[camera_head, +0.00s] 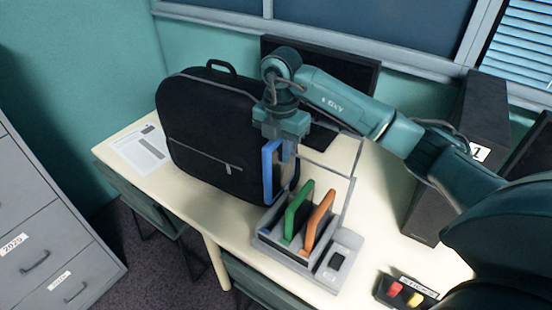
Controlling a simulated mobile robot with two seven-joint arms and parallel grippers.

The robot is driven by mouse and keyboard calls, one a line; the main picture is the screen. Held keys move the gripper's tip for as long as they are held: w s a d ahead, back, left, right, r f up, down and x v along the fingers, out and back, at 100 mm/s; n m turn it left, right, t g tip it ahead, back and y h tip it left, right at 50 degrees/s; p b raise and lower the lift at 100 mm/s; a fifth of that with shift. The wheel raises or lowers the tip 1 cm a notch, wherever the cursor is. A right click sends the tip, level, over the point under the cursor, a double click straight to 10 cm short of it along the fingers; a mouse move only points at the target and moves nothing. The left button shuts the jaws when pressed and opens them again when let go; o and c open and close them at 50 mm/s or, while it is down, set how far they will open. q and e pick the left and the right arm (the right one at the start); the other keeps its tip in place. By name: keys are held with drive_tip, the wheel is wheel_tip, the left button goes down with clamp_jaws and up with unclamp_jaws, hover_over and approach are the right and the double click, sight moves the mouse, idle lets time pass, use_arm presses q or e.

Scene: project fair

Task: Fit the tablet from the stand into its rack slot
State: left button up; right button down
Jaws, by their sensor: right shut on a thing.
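My right gripper (281,143) points down and is shut on the top of an upright blue tablet (268,172). The tablet is just in front of the black backpack, its lower end near the left end of the grey rack (325,284). I cannot tell whether its lower edge is above the rack or inside a slot. A green tablet (297,212) and an orange tablet (319,222) stand side by side in the rack. I cannot make out the stand with certainty. My left gripper is not in view.
A black backpack (205,135) stands close on the left of the blue tablet. A dark monitor (362,75) is behind my arm. A dark tower (425,212) and a small labelled tray (388,290) are at the right. A paper sheet (140,150) lies at the table's left end.

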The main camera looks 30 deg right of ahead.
sight(281, 177)
wheel_tip(281, 177, down, 4)
drive_tip(key=shift+s+r+b, duration=0.15)
drive_tip(key=shift+b, duration=0.4)
drive_tip(key=shift+s+f+b, duration=0.1)
drive_tip(key=shift+f+b, duration=0.5)
drive_tip(key=shift+f, duration=0.05)
wheel_tip(281, 177, down, 2)
drive_tip(key=shift+f+b, duration=0.1)
drive_tip(key=shift+b, duration=0.75)
drive_tip(key=shift+f+b, duration=0.3)
drive_tip(key=shift+f, duration=0.1)
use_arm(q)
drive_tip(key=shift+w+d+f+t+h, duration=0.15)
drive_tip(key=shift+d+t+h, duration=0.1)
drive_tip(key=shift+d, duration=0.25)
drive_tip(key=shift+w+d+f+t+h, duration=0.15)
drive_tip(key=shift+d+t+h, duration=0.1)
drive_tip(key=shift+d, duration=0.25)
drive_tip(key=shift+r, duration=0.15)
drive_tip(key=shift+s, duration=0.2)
use_arm(e)
drive_tip(key=shift+f, duration=0.15)
